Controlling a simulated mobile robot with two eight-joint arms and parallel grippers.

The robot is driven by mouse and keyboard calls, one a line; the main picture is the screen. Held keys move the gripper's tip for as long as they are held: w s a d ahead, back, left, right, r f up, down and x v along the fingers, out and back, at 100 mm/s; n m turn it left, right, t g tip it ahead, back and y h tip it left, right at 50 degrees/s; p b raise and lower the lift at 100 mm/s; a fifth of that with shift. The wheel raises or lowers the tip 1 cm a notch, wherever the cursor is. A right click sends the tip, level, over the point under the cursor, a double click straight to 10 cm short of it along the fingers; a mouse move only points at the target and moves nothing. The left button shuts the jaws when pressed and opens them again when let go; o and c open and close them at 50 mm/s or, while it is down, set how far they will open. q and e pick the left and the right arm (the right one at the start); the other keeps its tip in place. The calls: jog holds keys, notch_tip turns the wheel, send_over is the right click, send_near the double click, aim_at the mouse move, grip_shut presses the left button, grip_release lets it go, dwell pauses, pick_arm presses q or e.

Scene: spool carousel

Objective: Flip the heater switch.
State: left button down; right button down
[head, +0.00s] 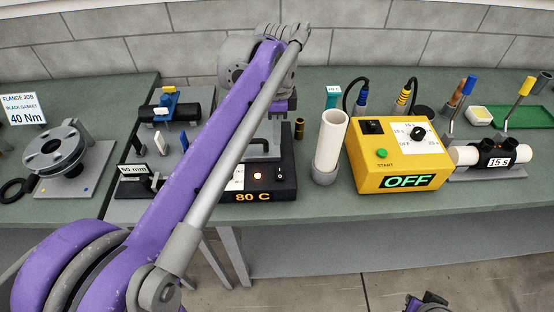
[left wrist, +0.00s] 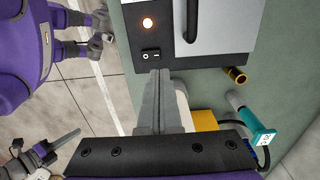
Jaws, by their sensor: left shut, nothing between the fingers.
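The heater is a black box (head: 287,190) marked "80 C" with a lit orange lamp (head: 257,175). In the head view my left arm hides part of the heater. My right gripper (left wrist: 60,143) shows small at lower left in the wrist view, away from the heater; its jaw state is unclear.
A white cylinder (head: 330,145) and a yellow box (head: 400,180) reading "OFF" stand right of the heater. A small brass-coloured cylinder (left wrist: 236,75) stands nearby. A flange fixture (head: 60,155) is at far left.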

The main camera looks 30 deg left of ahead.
aim_at(277, 170)
pick_arm(q)
notch_tip(277, 170, down, 10)
jog(key=shift+f, duration=0.1)
dwell(0.4)
jog(key=shift+f+g+b, duration=0.3)
jog(key=shift+f+b, duration=0.1)
jog(key=shift+b, duration=0.05)
jog(key=shift+r, duration=0.1)
jog(key=shift+s, duration=0.15)
jog(key=shift+s+d+r, duration=0.35)
jog(key=shift+s+d, duration=0.05)
jog(key=shift+s, duration=0.15)
jog(key=shift+w+p, duration=0.15)
jog(key=shift+p, duration=0.15)
